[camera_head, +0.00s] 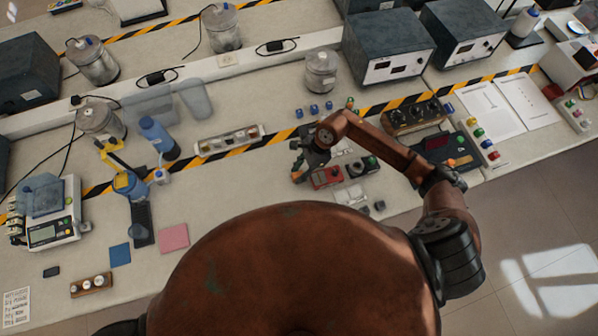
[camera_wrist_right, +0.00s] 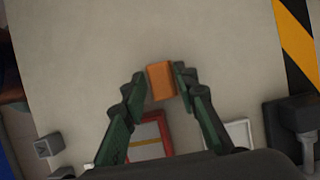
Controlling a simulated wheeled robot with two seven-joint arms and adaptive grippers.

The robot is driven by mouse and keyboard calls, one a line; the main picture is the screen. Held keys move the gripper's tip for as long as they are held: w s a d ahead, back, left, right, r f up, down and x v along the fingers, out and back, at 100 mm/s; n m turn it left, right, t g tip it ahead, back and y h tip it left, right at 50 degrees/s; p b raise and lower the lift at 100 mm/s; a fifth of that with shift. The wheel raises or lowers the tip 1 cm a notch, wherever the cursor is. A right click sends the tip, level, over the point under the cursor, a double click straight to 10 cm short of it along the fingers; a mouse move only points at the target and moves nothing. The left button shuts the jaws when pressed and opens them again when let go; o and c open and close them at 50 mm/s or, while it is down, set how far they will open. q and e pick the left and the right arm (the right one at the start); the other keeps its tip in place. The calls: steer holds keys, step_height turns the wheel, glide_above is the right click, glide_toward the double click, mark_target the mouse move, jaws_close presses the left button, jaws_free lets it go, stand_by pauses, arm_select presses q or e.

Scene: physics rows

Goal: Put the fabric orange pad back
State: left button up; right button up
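The orange pad (camera_wrist_right: 161,80) is a small block-like orange piece between the fingertips of my right gripper (camera_wrist_right: 160,82) in the wrist view. The fingers sit close against its two sides, and the gripper looks shut on it. A flat blue pad (camera_head: 120,254) and a flat pink pad (camera_head: 174,238) lie at the front left of the bench. My left gripper is not in view.
Several small blue blocks (camera_head: 314,109) lie behind my right gripper. A grey jar (camera_head: 321,71) stands farther back. A dark knob box (camera_head: 417,115) and a dark panel (camera_head: 449,149) are to the right. Bare bench lies left of the gripper, around the long switch strip (camera_head: 229,140).

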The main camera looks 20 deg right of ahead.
steer(key=shift+o, duration=0.7)
steer(key=shift+r, duration=0.15)
steer(key=b+v, duration=0.1)
steer(key=v, duration=1.1)
